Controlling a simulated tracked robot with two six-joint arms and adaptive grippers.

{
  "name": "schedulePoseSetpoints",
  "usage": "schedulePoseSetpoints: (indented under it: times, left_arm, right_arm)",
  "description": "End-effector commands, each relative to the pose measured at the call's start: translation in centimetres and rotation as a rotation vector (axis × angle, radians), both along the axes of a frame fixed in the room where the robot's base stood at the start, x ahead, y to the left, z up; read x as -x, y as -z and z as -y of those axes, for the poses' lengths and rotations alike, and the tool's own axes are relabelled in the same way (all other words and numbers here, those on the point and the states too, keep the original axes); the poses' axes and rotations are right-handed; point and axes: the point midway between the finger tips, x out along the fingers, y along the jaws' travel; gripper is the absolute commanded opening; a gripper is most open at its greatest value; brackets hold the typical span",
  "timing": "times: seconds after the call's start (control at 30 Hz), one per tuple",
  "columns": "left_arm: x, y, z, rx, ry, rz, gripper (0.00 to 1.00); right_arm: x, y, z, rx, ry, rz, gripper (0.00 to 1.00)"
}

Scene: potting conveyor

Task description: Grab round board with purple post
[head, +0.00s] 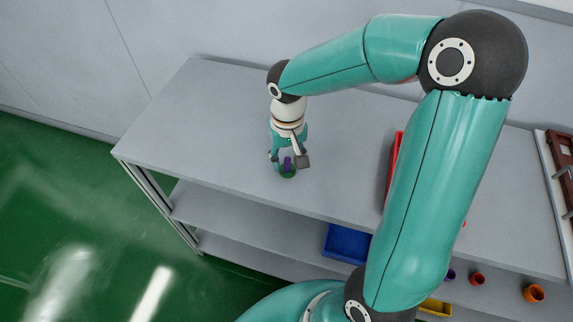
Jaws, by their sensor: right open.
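The round board (289,173) is a small green disc on the grey table top, close to the table's front edge at the left. Its purple post (287,162) stands up from it. My right gripper (289,162) points down over the board, with its fingers on either side of the post. It is open, and I cannot tell whether a finger touches the post. The gripper partly hides the board. My left gripper is not in the picture.
The grey table (210,110) is bare at the left. A red object (393,160) lies partly behind my arm. A blue bin (347,243) and a yellow bin (435,307) sit lower down. Small pots, one orange (534,293), stand at the lower right. A brown frame (560,165) is at the right edge.

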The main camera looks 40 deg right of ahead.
Motion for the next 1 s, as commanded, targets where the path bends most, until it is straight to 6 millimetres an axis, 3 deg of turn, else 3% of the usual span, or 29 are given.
schedulePoseSetpoints:
  times: [0.13, 0.37, 0.47, 0.67, 1.0]
  left_arm:
    - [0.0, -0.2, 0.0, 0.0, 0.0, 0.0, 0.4]
    - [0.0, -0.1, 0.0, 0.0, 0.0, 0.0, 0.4]
    - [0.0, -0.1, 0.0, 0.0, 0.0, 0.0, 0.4]
    - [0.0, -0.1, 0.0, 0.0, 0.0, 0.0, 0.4]
    - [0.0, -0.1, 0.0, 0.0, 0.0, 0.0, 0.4]
  right_arm:
    - [0.0, 1.5, 0.0, 0.0, 0.0, -0.001, 0.45]
    - [0.0, 1.8, 0.0, -0.001, 0.0, 0.0, 0.45]
    - [0.0, 1.8, 0.0, 0.0, 0.0, 0.001, 0.33]
    - [0.0, 1.8, 0.0, 0.0, 0.0, 0.001, 0.0]
    - [0.0, 1.7, 0.0, 0.0, 0.001, 0.001, 0.0]
